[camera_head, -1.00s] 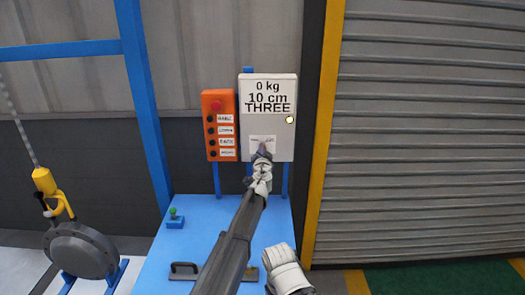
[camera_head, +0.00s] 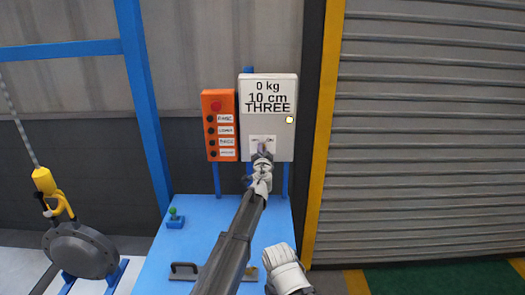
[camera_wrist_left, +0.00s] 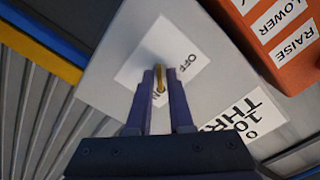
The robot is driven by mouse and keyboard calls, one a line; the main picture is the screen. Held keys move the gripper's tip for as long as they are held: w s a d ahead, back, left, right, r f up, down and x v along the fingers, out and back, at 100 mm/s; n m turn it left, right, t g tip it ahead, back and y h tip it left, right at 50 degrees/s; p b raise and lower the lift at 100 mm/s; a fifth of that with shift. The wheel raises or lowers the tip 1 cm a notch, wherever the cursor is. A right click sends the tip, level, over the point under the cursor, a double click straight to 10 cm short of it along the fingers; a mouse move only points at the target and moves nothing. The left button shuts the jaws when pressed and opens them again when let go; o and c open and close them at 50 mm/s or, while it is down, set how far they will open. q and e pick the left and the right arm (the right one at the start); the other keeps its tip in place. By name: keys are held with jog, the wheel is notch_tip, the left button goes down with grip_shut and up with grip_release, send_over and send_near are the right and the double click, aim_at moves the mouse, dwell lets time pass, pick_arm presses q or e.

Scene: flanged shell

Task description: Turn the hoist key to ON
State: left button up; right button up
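The hoist key (camera_wrist_left: 159,74), small and gold, sticks out of a white plate (camera_wrist_left: 134,72) marked OFF and ON on the pale control box (camera_head: 283,143). My left gripper (camera_head: 263,150) is at this plate. In the left wrist view its two dark fingers (camera_wrist_left: 159,83) stand close on either side of the key. A narrow gap shows between them, and I cannot tell whether they press on the key. In the head view the fingers hide the key. I cannot tell which mark the key points to.
An orange button panel (camera_head: 211,102) with a red knob is left of the control box. A blue table (camera_head: 205,232) lies below, with a green knob (camera_head: 173,214) and a dark handle (camera_head: 184,268). A yellow hook (camera_head: 45,182) hangs above a grey flanged shell (camera_head: 78,252).

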pick_arm(q)
jog(key=shift+o, duration=1.2)
jog(key=s, duration=0.7)
jog(key=shift+s, duration=0.4)
